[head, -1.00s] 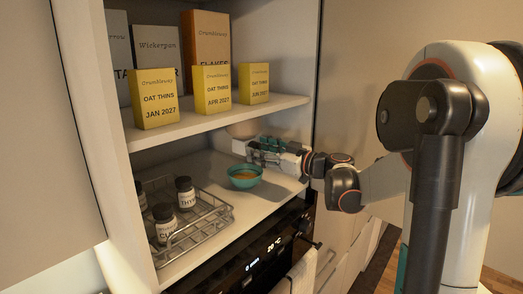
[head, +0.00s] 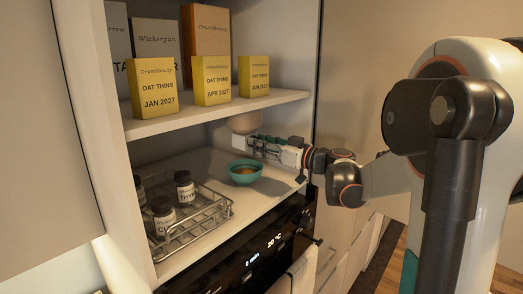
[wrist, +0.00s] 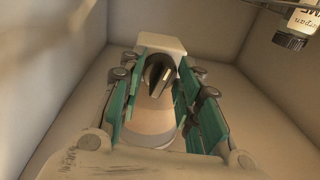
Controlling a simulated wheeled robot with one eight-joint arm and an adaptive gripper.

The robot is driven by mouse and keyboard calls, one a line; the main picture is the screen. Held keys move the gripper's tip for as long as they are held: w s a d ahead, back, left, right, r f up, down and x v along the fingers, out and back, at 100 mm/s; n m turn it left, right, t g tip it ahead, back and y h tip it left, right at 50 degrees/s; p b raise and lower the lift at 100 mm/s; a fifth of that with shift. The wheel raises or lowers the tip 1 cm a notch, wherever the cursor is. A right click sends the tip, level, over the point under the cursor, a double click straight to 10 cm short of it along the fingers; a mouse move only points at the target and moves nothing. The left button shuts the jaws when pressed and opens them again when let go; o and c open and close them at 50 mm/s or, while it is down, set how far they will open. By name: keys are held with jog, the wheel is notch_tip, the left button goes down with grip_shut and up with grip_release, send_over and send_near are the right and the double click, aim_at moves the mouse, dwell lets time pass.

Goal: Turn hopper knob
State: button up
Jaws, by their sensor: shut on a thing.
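The hopper (head: 245,123) is a pale beige body under the shelf at the back right of the lower compartment. In the wrist view the hopper (wrist: 150,122) is lit and tapers toward a dark knob (wrist: 158,72). My gripper (head: 256,146) reaches in from the right, level with the hopper's lower part. In the wrist view the teal fingers of my gripper (wrist: 160,75) lie on both sides of the knob and are shut on it. The exact finger contact is hard to see. In the head view the knob is hidden by my gripper.
A teal bowl (head: 244,172) with orange-brown contents stands below and left of my gripper. A wire rack (head: 190,222) with dark-lidded jars is at the front left. Boxes (head: 211,82) stand on the shelf (head: 215,110) just above. The cabinet's right wall is close to my wrist.

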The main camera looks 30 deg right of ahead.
jog(key=shift+m+t+b, duration=0.3)
jog(key=shift+m+b, duration=0.9)
jog(key=shift+m, duration=1.1)
jog(key=o, duration=1.1)
jog(key=v, duration=1.2)
jog(key=shift+r, duration=0.1)
